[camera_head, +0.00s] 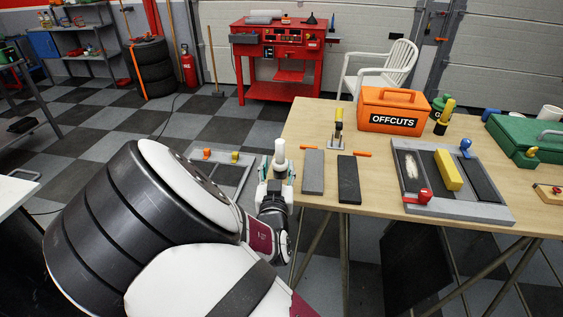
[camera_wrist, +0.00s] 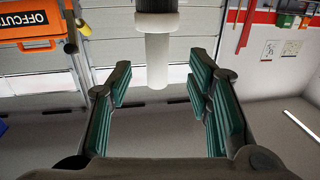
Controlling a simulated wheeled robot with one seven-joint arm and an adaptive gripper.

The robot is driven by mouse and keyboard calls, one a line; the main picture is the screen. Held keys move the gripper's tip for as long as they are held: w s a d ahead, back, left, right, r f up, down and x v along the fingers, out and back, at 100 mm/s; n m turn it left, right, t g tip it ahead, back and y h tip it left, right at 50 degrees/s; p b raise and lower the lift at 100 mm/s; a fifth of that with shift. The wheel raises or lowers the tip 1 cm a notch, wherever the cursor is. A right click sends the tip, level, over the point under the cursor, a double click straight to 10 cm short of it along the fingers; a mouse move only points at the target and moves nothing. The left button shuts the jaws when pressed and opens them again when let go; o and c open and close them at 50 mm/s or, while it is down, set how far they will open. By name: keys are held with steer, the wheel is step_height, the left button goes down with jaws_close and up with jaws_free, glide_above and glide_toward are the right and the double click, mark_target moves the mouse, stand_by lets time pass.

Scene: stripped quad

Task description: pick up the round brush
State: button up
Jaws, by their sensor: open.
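A white stepped cylinder (camera_head: 279,152), narrow at the top with a wider collar below, stands upright by the left edge of the table, at my gripper (camera_head: 275,187). It looks like the round brush, but its bristles cannot be made out. In the wrist view the white cylinder (camera_wrist: 157,60) shows with a dark part at the top of the picture. There my gripper (camera_wrist: 160,98) is open, its green pads on either side of the cylinder's line. No pad visibly touches it. In the head view my wrist hides its lower part.
An orange OFFCUTS box (camera_head: 394,108) and a grey tray (camera_head: 455,208) are farther right.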

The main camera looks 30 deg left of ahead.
mark_target(280, 156)
steer(key=shift+x, duration=3.4)
steer(key=shift+d, duration=0.2)
steer(key=shift+c, duration=0.5)
jaws_close()
